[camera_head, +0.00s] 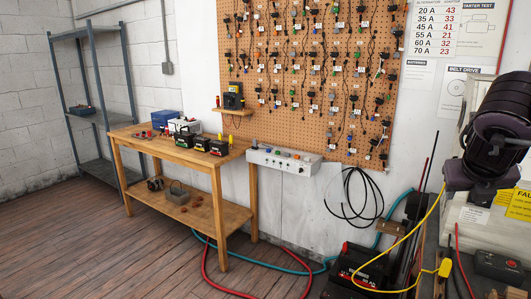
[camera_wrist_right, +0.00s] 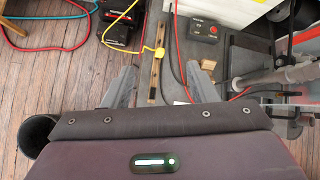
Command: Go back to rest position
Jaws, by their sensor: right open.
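My right gripper (camera_head: 492,194) hangs at the right edge of the head view, pointing down above the bench on the right. Its dark wrist and palm show above its grey fingers. In the right wrist view the two grey fingers of the right gripper (camera_wrist_right: 163,87) stand apart, with nothing between them but the bench and floor below. It is open and empty. My left gripper is not in either view.
A black box with a red button (camera_head: 500,266) and a yellow clamp (camera_head: 445,268) are below the right gripper. A large battery (camera_head: 358,272) stands on the floor. A wooden workbench (camera_head: 219,172) and pegboard (camera_head: 240,60) are farther back. Open floor (camera_head: 110,250) lies left.

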